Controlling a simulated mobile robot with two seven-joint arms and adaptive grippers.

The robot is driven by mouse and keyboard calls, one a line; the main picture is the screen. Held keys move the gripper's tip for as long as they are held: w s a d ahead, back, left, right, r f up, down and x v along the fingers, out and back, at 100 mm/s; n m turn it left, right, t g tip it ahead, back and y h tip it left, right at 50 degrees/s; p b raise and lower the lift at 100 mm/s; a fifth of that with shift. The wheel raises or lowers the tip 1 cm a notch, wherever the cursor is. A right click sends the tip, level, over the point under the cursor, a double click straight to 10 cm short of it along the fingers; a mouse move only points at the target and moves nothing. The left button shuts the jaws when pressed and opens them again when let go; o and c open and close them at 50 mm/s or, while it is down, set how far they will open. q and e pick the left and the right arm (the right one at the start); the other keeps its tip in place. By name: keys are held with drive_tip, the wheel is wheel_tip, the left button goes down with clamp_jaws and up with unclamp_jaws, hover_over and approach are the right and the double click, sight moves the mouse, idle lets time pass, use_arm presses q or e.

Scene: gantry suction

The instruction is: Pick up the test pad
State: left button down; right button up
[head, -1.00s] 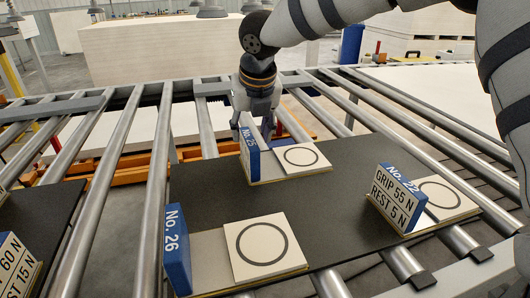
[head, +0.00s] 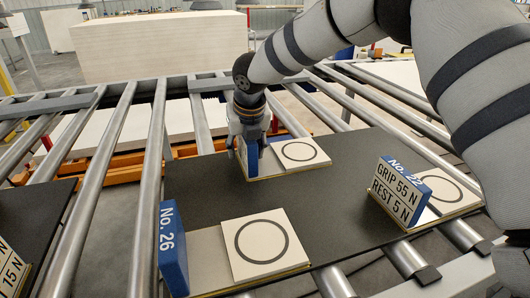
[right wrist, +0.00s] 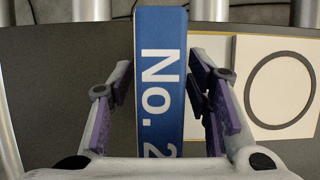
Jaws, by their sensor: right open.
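Three white square test pads with a black ring lie on a dark board: one at the back (head: 300,153), one at front left (head: 262,246) and one at right (head: 446,190). Each has an upright block beside it. My right gripper (head: 243,152) is open around the back block (head: 252,160), which it partly hides. In the right wrist view, the fingers (right wrist: 162,80) stand on either side of this blue block (right wrist: 160,40), lettered "No. 2" with the rest hidden. The back pad (right wrist: 280,85) lies right of the fingers. My left gripper is out of view.
Blue block No. 26 (head: 172,247) stands at front left, and block No. 22 (head: 398,193), reading "GRIP 55 N, REST 5 N", at right. The board (head: 335,200) rests on metal rollers (head: 115,165). Another dark board (head: 35,215) lies at left. The middle board area is bare.

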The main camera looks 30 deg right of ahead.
drive_tip(key=shift+f, duration=0.15)
clamp_jaws()
idle(0.4)
